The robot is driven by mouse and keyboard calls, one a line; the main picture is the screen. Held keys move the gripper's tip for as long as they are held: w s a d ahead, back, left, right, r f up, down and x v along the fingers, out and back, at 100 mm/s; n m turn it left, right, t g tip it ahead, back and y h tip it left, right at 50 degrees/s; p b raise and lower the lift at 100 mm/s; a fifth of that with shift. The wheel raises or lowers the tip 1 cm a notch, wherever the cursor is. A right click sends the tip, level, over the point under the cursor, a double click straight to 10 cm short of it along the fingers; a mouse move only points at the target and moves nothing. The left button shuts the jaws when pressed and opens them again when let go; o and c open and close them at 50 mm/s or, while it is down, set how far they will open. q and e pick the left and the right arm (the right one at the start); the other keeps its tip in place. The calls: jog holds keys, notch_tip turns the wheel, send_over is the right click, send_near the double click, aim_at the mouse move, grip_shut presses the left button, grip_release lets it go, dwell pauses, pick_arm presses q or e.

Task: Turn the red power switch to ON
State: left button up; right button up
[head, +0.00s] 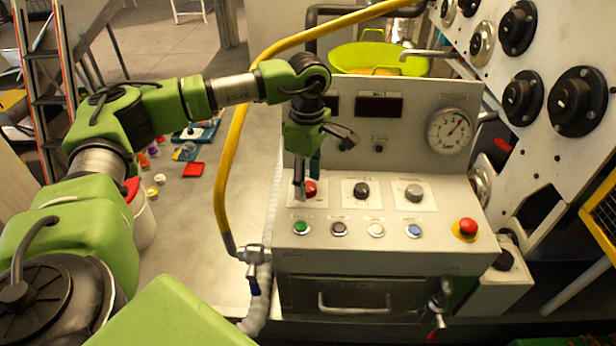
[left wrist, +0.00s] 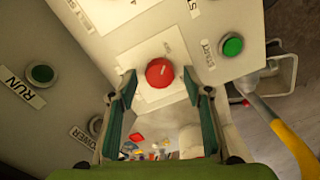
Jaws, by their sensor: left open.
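The red power switch (head: 311,188) is a round red knob on a white plate at the left of the sloped control panel (head: 335,255). In the left wrist view the red switch (left wrist: 160,72) has a short pale mark on its face. My left gripper (head: 307,178) is over the switch and hides part of it in the head view. In the left wrist view my left gripper (left wrist: 160,85) is open, with the knob between its fingertips and a gap on both sides. Whether the tips reach around the knob I cannot tell. My right gripper is not in view.
A black knob (head: 361,190) and a grey knob (head: 413,194) sit to the right on the panel. A green button (head: 301,228) and other buttons line the front, with a red mushroom button (head: 467,226) at right. A yellow hose (head: 229,150) arches past the panel's left side.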

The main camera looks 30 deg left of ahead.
pick_arm(q)
jog(key=shift+f, duration=0.3)
jog(key=c, duration=1.1)
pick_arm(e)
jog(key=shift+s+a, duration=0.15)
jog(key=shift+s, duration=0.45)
